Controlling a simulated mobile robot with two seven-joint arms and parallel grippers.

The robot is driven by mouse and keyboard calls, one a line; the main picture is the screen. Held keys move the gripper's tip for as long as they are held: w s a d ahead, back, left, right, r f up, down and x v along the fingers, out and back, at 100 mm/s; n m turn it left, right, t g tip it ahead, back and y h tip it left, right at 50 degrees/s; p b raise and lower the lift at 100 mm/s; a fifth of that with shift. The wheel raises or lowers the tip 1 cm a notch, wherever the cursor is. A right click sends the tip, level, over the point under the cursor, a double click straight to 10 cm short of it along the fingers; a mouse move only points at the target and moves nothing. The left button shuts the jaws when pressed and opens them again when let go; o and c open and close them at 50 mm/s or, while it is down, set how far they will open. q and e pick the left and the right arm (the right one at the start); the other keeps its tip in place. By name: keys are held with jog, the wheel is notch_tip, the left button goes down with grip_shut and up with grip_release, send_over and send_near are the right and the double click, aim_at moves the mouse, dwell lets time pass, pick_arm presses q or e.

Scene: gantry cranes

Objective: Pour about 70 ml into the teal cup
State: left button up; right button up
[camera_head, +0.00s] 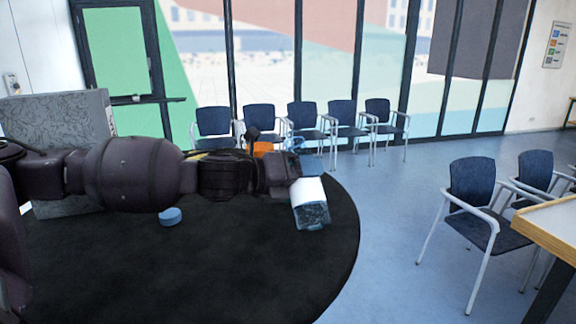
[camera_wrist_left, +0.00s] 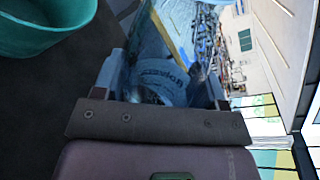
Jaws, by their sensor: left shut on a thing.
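The teal cup (camera_wrist_left: 40,28) is at the upper left of the left wrist view, cut off by the frame edge. I cannot make it out in the head view. My left gripper (camera_head: 296,168) reaches in from the left over the black round table. It is shut on a clear bluish container (camera_wrist_left: 165,72) with lettering, which fills the space between the fingers in the left wrist view. In the head view the container (camera_head: 312,215) shows a white part and a clear bluish end pointing down. Its opening and liquid level cannot be made out. My right gripper is not in view.
On the black table (camera_head: 230,265) lie a small blue round object (camera_head: 171,216) and, behind my arm, an orange object (camera_head: 261,148). A grey patterned block (camera_head: 60,125) stands at the left. The table's front is clear. Chairs (camera_head: 472,185) stand on the floor beyond.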

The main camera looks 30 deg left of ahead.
pick_arm(q)
jog(key=shift+w+a+r+m+t, duration=0.25)
jog(key=shift+r+m+t, duration=0.15)
jog(key=shift+m, duration=0.3)
jog(key=shift+s+d+r+m+t+b, duration=0.1)
jog(key=shift+d+m+t+b, duration=0.05)
jog(key=shift+m, duration=0.4)
jog(key=shift+s+d+r+m+t+b, duration=0.1)
jog(key=shift+m+t+b, duration=0.05)
jog(key=shift+m, duration=0.4)
jog(key=shift+d+m, duration=0.1)
jog(key=shift+m, duration=0.4)
jog(key=m+t+b, duration=0.1)
jog(key=m+b, duration=0.1)
jog(key=m, duration=0.1)
jog(key=shift+d+f, duration=0.1)
jog(key=shift+s+m, duration=0.1)
jog(key=shift+m, duration=0.2)
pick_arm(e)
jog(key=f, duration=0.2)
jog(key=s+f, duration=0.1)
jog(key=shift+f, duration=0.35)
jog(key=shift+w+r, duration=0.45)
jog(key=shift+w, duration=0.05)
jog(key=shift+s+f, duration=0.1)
